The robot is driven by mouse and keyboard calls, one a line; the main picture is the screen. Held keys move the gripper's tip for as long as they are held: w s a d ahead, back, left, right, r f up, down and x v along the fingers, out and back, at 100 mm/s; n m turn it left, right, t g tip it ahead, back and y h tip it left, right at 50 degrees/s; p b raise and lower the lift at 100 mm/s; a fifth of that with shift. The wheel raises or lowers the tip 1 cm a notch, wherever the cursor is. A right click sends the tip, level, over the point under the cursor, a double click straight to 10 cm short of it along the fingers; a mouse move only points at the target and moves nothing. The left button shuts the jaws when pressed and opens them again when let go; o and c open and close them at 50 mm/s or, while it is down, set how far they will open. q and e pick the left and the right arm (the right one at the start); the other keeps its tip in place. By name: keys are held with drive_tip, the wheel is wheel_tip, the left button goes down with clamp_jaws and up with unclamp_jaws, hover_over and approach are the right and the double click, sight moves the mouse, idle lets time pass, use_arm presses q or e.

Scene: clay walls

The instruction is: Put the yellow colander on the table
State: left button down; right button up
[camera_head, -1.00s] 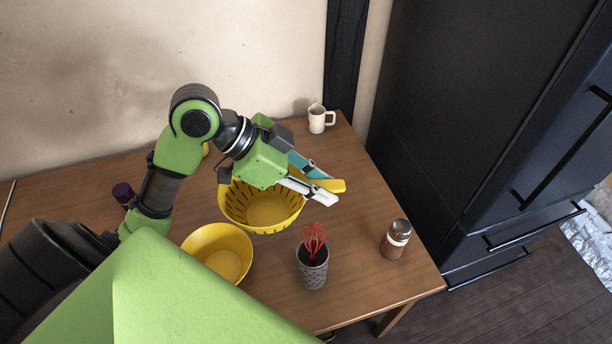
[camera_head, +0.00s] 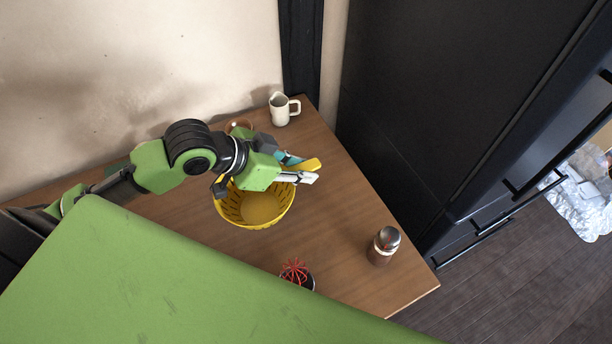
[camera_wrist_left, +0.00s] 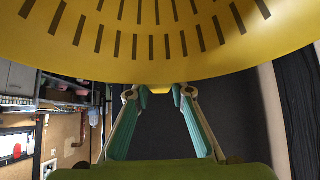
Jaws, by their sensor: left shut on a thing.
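The yellow colander (camera_head: 256,208) with dark slots is upright over the wooden table (camera_head: 345,225) in the head view. I cannot tell whether its base touches the tabletop. My left gripper (camera_head: 304,169) is shut on the colander's yellow handle at its right side, with the arm passing across the back of its rim. In the left wrist view the slotted wall of the colander (camera_wrist_left: 150,45) fills the top, and the fingers (camera_wrist_left: 160,92) meet at its edge. My right gripper is not in view.
A cream mug (camera_head: 281,109) stands at the table's back corner. A brown shaker with a metal lid (camera_head: 383,246) is near the right edge. A red whisk (camera_head: 295,271) in a cup is at the front, partly hidden. Bare tabletop lies between them. A dark cabinet (camera_head: 440,100) stands right.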

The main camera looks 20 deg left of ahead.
use_arm(q)
drive_tip(key=w+f, duration=0.4)
drive_tip(key=w+d+f+p, duration=0.1)
drive_tip(key=w+f, duration=0.3)
drive_tip(key=w+f+p, duration=0.1)
drive_tip(key=w+f, duration=0.3)
drive_tip(key=shift+w+d, duration=0.15)
drive_tip(key=shift+d, duration=0.1)
drive_tip(key=shift+f, duration=0.1)
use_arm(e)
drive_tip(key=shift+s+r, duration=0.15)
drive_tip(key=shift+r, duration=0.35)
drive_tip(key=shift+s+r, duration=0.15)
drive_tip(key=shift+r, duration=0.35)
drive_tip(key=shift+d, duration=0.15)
use_arm(q)
drive_tip(key=c, duration=2.2)
unclamp_jaws()
drive_tip(key=shift+f, duration=0.2)
drive_tip(key=o, duration=0.4)
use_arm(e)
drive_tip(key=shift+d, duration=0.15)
use_arm(q)
drive_tip(key=shift+r, duration=0.2)
